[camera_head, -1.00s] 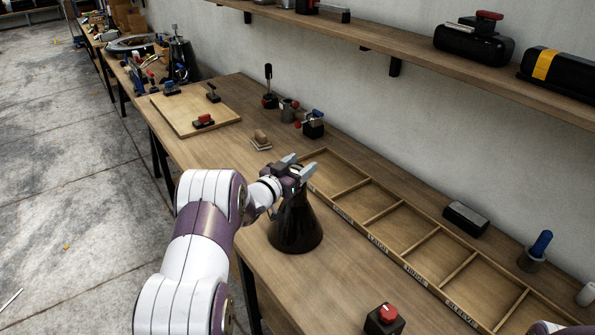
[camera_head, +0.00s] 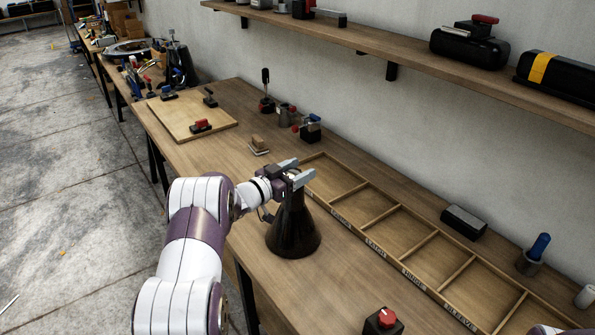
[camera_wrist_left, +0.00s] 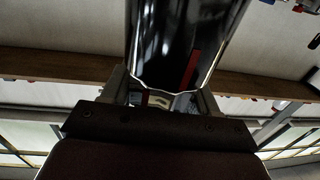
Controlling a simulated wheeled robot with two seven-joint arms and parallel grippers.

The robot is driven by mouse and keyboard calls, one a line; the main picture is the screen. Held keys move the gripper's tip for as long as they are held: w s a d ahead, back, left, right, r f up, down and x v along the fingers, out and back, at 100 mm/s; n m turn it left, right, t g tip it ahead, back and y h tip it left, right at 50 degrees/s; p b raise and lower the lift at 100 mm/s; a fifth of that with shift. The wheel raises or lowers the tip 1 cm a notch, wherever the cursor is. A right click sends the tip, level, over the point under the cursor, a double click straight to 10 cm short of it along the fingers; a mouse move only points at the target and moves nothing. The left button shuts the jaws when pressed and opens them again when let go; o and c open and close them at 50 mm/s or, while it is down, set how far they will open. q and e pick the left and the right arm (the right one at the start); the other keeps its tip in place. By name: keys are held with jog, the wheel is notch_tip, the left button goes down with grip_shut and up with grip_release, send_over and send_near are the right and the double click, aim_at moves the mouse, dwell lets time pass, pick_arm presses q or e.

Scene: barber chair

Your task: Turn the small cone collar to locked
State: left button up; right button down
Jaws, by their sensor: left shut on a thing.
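A dark, glossy small cone (camera_head: 293,232) stands upright on the workbench, wide end down. My left gripper (camera_head: 303,172) is at its narrow top, with its two grey fingers on either side of it. The gripper is shut on the cone's top, where the collar would be. The collar itself is hidden by the fingers, so I cannot tell its turn. In the left wrist view the shiny dark cone (camera_wrist_left: 185,40) comes down between the fingers of the left gripper (camera_wrist_left: 162,98). My right gripper is out of view.
A divided wooden tray (camera_head: 368,213) lies just right of the cone. A box with a red button (camera_head: 383,321) stands at the front. Behind are a small wooden block (camera_head: 259,143), a board (camera_head: 185,113) and several clamps. The bench front between cone and button is clear.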

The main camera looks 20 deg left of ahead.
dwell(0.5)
pick_arm(q)
jog(key=o, duration=1)
jog(key=shift+s+a, duration=0.2)
jog(key=shift+s, duration=0.15)
jog(key=b+v, duration=0.2)
jog(key=v, duration=0.9)
jog(key=shift+s+a, duration=0.1)
jog(key=shift+s, duration=0.3)
jog(key=shift+a, duration=0.1)
